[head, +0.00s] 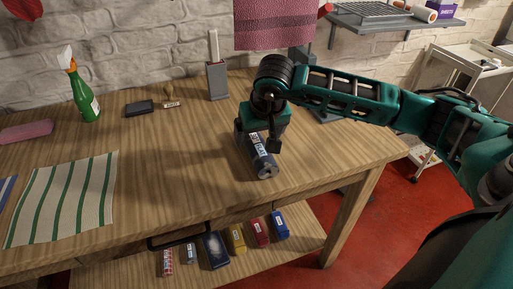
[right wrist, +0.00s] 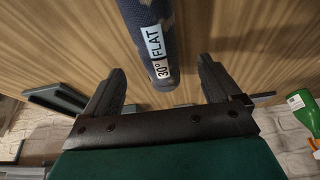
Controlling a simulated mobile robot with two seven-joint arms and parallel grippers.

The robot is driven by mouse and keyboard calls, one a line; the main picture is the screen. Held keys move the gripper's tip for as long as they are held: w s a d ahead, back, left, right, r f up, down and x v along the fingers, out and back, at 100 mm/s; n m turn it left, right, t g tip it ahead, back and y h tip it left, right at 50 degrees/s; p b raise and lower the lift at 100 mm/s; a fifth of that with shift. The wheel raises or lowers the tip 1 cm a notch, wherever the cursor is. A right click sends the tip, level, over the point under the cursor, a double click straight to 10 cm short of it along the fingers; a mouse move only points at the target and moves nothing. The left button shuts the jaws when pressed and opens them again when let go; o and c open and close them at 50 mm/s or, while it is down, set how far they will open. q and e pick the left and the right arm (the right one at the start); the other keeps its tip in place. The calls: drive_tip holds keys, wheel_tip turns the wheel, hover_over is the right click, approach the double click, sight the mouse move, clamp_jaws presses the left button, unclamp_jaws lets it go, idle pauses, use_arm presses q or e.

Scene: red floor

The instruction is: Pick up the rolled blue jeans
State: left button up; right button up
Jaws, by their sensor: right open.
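The rolled blue jeans (head: 265,169) lie on the wooden table (head: 190,165), a dark blue roll with a white label. In the right wrist view the roll (right wrist: 150,25) shows its label reading "30° FLAT", and its near end reaches between the fingers. My right gripper (head: 257,140) is open over the roll, one finger on each side. Its fingers also show in the right wrist view (right wrist: 162,85), with gaps to the roll on both sides. The far part of the roll is hidden behind the gripper in the head view. My left gripper is not in view.
A grey upright holder (head: 217,82) stands behind the gripper. A green spray bottle (head: 85,101), a dark flat box (head: 139,108) and a striped cloth (head: 65,198) are to the left. Several small packs (head: 237,238) lie on the lower shelf. The table between cloth and roll is clear.

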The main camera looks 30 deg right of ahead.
sight(257, 142)
drive_tip(key=x, duration=0.4)
drive_tip(key=shift+s+f, duration=0.15)
drive_tip(key=shift+f, duration=0.3)
drive_tip(key=shift+r, duration=0.1)
drive_tip(key=c, duration=1.3)
